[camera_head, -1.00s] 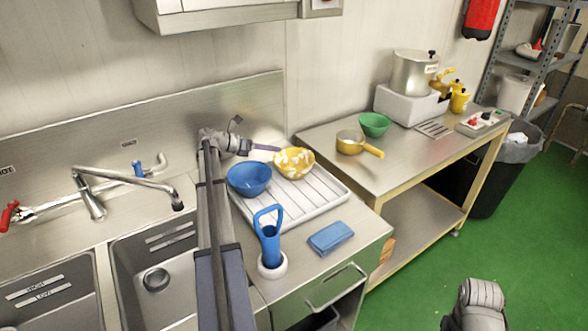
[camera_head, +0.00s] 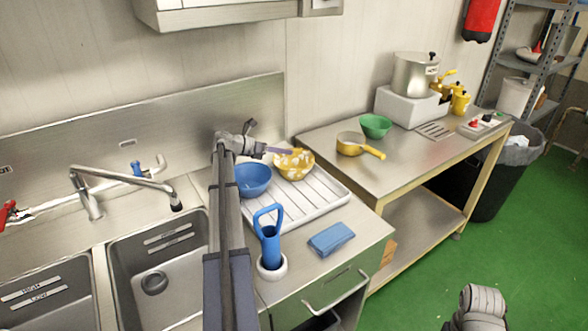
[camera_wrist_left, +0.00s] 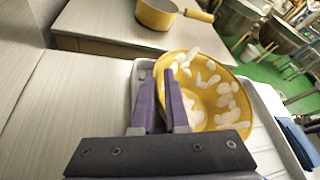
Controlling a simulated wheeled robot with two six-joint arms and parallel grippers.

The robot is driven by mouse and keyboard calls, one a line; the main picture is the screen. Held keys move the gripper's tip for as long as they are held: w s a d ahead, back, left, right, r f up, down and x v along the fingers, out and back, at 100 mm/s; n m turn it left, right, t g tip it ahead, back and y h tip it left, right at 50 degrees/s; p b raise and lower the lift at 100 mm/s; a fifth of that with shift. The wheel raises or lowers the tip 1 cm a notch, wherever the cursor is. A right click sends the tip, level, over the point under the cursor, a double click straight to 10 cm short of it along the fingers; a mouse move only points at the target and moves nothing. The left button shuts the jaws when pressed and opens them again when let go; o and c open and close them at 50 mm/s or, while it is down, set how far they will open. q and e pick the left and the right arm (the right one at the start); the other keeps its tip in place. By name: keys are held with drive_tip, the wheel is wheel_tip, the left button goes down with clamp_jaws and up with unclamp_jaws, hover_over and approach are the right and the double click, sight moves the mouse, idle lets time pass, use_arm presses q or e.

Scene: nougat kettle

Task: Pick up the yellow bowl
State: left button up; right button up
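The yellow bowl (camera_head: 296,166) with white patches sits upright on the white ribbed drying tray (camera_head: 318,205), right of a blue bowl (camera_head: 253,180). My left gripper (camera_head: 290,152) is at the yellow bowl's back left rim. In the left wrist view, the yellow bowl (camera_wrist_left: 215,92) fills the area right of the fingers. The two purple fingers of my left gripper (camera_wrist_left: 159,78) are apart, with the bowl's near rim between them. One finger is inside the bowl, the other outside; I cannot see contact. Only a grey part of my right arm shows at lower right.
A blue tool in a white holder (camera_head: 270,250) and a blue cloth (camera_head: 331,238) are in front of the tray. The table at right holds a yellow saucepan (camera_head: 352,145) and a green bowl (camera_head: 375,126). Sinks and a faucet are at left.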

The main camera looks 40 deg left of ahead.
use_arm(q)
clamp_jaws()
idle(0.8)
idle(0.4)
wheel_tip(320, 180, up, 10)
drive_tip(key=p, duration=1)
